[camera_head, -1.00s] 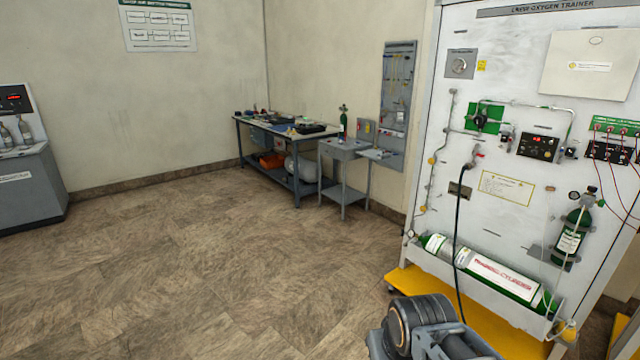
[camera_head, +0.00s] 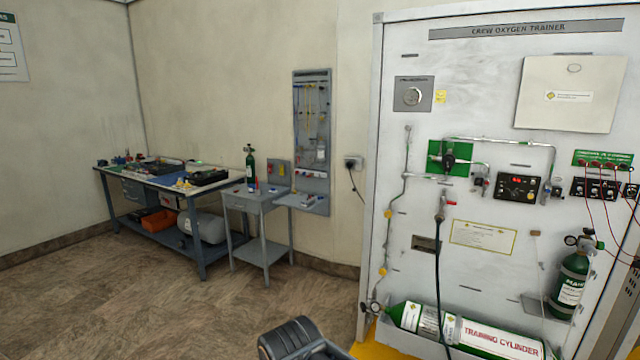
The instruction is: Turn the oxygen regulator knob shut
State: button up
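The white oxygen trainer panel (camera_head: 400,230) stands on the right. A dark round knob or valve body (camera_head: 447,160) sits in front of a green square plate (camera_head: 434,150) on its upper left, joined to silver pipes. I cannot tell for sure that this is the regulator knob, nor how far it is turned. A small green cylinder (camera_head: 571,290) with a gauge and valve (camera_head: 587,238) on top hangs at the right. A dark link of my arm shows at the bottom edge, below and left of the panel. My gripper is not in view.
A long green and white training cylinder (camera_head: 500,338) lies along the panel's foot. A black hose (camera_head: 437,270) hangs down the panel front. A workbench (camera_head: 150,180) and a small grey stand (camera_head: 262,205) are along the wall. Floor (camera_head: 130,310) to the left is clear.

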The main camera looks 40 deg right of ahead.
aim_at(447, 162)
jog(key=z, duration=0.4)
jog(key=i, duration=1.15)
jog(key=z, duration=0.7)
